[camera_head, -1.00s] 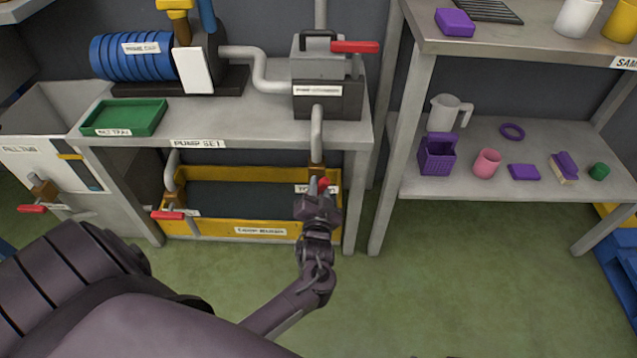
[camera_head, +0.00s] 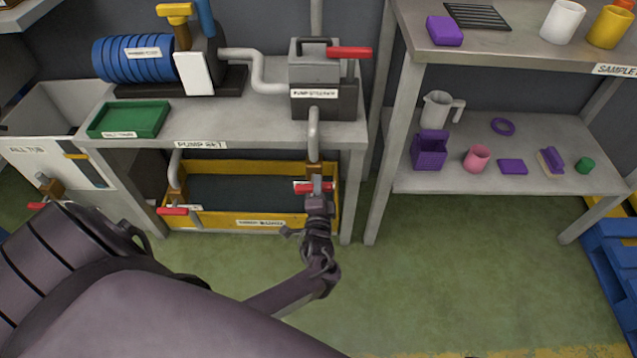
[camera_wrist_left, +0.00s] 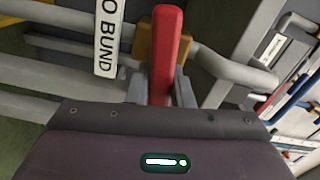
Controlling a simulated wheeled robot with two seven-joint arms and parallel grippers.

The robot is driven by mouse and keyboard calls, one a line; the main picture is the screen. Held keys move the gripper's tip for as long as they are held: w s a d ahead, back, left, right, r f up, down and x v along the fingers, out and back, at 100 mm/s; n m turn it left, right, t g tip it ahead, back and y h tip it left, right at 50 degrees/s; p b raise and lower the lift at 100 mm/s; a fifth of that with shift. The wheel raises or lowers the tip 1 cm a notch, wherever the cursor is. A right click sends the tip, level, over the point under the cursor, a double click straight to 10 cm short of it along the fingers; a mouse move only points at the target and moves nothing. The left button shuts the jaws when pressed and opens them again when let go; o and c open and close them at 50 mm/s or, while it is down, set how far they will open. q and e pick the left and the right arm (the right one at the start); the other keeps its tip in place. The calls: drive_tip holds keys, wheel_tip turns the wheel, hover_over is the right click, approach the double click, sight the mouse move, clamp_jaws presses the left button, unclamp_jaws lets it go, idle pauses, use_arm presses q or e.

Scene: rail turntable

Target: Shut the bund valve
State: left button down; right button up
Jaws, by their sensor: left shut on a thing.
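The bund valve has a red lever handle (camera_head: 301,187) and a brown body (camera_head: 314,169) at the bottom of a grey pipe under the bench. In the head view the lever lies crosswise, left to right. My left gripper (camera_head: 318,190) is shut on it from the front. In the left wrist view the lever (camera_wrist_left: 166,45) stands between the two grey fingers of the gripper (camera_wrist_left: 160,92). A label reading "O BUND" (camera_wrist_left: 109,35) hangs beside it. My right gripper is not in view.
The yellow-rimmed tank (camera_head: 212,219) is behind and left of the gripper. Other red-handled valves are at the tank's left (camera_head: 180,210) and on the white tub (camera_head: 38,205). A bench leg (camera_head: 352,195) stands close on the right. The green floor in front is clear.

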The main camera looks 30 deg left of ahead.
use_arm(q)
drive_tip(key=shift+f+m+p, duration=0.1)
drive_tip(key=shift+m+p, duration=0.2)
drive_tip(key=shift+m, duration=0.7)
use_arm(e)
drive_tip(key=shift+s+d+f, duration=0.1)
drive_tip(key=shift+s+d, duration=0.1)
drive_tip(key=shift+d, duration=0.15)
use_arm(q)
drive_tip(key=c, duration=1.3)
unclamp_jaws()
drive_tip(key=shift+f, duration=0.1)
drive_tip(key=shift+d, duration=0.1)
drive_tip(key=p+v, duration=0.1)
drive_tip(key=v, duration=0.6)
drive_tip(key=shift+s+d, duration=0.15)
drive_tip(key=shift+s, duration=0.2)
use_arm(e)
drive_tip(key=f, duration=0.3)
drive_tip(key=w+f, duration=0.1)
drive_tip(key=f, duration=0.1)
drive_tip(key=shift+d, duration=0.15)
